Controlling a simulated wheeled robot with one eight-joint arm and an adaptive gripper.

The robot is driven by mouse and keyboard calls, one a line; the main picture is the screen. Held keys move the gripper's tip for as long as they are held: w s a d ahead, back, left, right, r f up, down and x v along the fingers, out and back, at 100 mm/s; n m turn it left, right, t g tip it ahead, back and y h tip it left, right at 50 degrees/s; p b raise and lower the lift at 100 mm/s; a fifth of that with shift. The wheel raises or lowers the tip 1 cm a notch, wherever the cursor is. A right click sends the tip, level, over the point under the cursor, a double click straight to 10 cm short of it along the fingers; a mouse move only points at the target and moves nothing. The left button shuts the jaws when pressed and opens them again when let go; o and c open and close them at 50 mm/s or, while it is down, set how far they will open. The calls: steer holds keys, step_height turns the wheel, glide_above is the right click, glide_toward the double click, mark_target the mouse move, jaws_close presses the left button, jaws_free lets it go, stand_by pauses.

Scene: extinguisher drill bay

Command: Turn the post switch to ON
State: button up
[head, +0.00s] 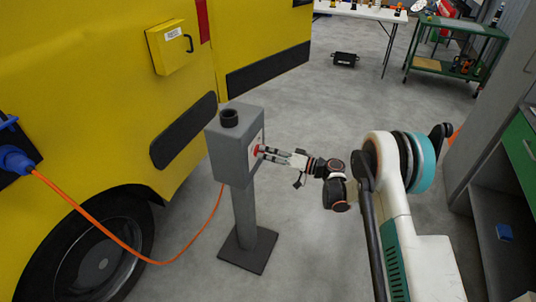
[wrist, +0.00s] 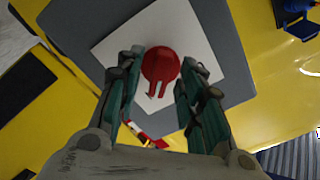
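The post switch is a grey box (head: 228,158) on a grey post with a dark square foot, beside the yellow vehicle. Its red knob (head: 256,150) sits on a pale plate facing my arm. In the wrist view the round red knob (wrist: 160,66) has a narrower part pointing down in the picture, on a white plate (wrist: 205,40). No ON or OFF lettering is readable. My gripper (head: 263,153) reaches to the knob from the right. In the wrist view its two fingers (wrist: 161,60) are apart, one on each side of the knob; whether they touch it, I cannot tell.
The yellow vehicle (head: 100,70) stands close on the left. An orange cable (head: 110,237) runs from its blue plug (head: 15,160) towards the post. A green cart (head: 450,50) and a black case (head: 344,59) are behind. Grey cabinets stand right; the floor between is clear.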

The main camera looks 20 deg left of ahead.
steer(key=d, duration=1.2)
steer(key=shift+s, duration=0.45)
steer(key=s+d+r+m+t+h, duration=0.1)
steer(key=d+r+m+h, duration=0.15)
steer(key=r, duration=0.55)
steer(key=s+d+r+m+t+h, duration=0.1)
steer(key=d+r+h, duration=0.3)
steer(key=r, duration=0.4)
steer(key=s+d+r+m+t+h, duration=0.2)
steer(key=s+d+r+h, duration=0.2)
steer(key=s+d+r, duration=0.4)
steer(key=s+d+m+t+h, duration=0.1)
steer(key=s+d+h, duration=0.2)
steer(key=s+d, duration=0.5)
steer(key=s+d+m+t+h, duration=0.1)
steer(key=s+d+h, duration=0.3)
steer(key=s+d, duration=0.5)
steer(key=s, duration=0.7)
steer(key=shift+d+f, duration=0.15)
steer(key=shift+f, duration=0.2)
